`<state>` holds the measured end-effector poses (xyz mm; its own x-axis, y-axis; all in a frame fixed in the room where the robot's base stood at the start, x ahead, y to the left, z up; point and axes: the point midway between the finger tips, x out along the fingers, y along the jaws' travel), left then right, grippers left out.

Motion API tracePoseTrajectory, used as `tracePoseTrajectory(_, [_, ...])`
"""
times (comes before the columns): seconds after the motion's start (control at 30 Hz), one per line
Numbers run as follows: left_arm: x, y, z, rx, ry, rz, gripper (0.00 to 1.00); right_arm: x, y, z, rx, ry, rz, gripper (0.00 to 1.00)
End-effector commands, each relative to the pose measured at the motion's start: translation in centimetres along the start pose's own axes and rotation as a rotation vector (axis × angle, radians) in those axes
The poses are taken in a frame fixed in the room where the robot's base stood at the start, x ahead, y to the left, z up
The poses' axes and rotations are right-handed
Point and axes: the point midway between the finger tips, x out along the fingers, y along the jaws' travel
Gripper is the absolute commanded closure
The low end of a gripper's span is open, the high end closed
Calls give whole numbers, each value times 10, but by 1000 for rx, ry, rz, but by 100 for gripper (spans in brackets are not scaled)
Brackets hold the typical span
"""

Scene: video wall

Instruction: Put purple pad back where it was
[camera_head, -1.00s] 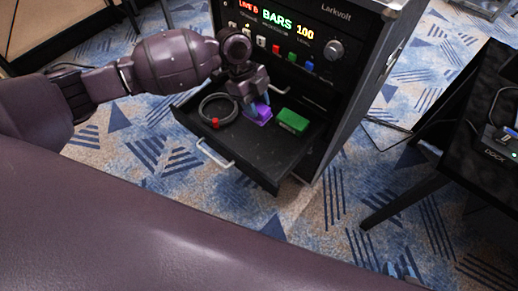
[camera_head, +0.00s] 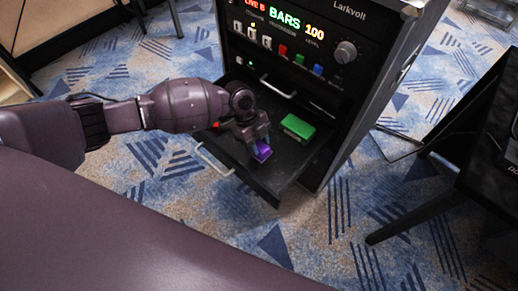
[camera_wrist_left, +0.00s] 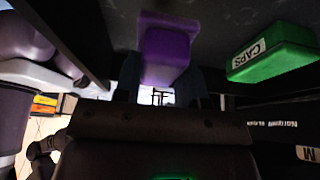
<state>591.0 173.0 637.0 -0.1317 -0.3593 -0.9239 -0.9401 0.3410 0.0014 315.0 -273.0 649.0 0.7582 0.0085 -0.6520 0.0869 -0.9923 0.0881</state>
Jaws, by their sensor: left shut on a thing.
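The purple pad (camera_head: 262,150) is a small block in the jaws of my left gripper (camera_head: 256,141), inside the open drawer (camera_head: 283,172) of the black rack. My left gripper is shut on it and points down over the drawer. In the left wrist view the purple pad (camera_wrist_left: 166,52) sits between the two fingertips (camera_wrist_left: 160,82). I cannot tell whether it touches the drawer floor. My right gripper is not in view.
A green box (camera_head: 298,127) labelled CAPS lies in the drawer, right of the pad and apart from it. A red piece (camera_head: 216,125) shows behind my left arm. The rack's control panel (camera_head: 290,45) stands above the drawer. A dark table (camera_head: 480,150) is at right.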

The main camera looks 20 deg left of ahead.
Motion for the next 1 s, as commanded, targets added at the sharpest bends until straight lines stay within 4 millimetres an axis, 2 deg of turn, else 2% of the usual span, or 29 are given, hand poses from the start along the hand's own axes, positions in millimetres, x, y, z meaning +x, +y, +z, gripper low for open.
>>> tracePoseTrajectory(0.13, [9,0,4,-1,0,1,88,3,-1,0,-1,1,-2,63])
tracePoseTrajectory(0.37, [39,1,15,-1,1,3,88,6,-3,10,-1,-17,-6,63])
tracePoseTrajectory(0.6, [39,-1,16,1,-1,-3,88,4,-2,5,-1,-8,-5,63])
tracePoseTrajectory(0.77, [42,0,17,0,0,-1,88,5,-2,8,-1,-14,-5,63])
tracePoseTrajectory(0.8, [42,0,17,0,0,-1,61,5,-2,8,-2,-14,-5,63])
tracePoseTrajectory(0.97, [41,0,17,1,-1,-2,37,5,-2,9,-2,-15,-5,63])
tracePoseTrajectory(1.0, [41,-1,17,1,-1,-2,37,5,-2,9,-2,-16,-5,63])
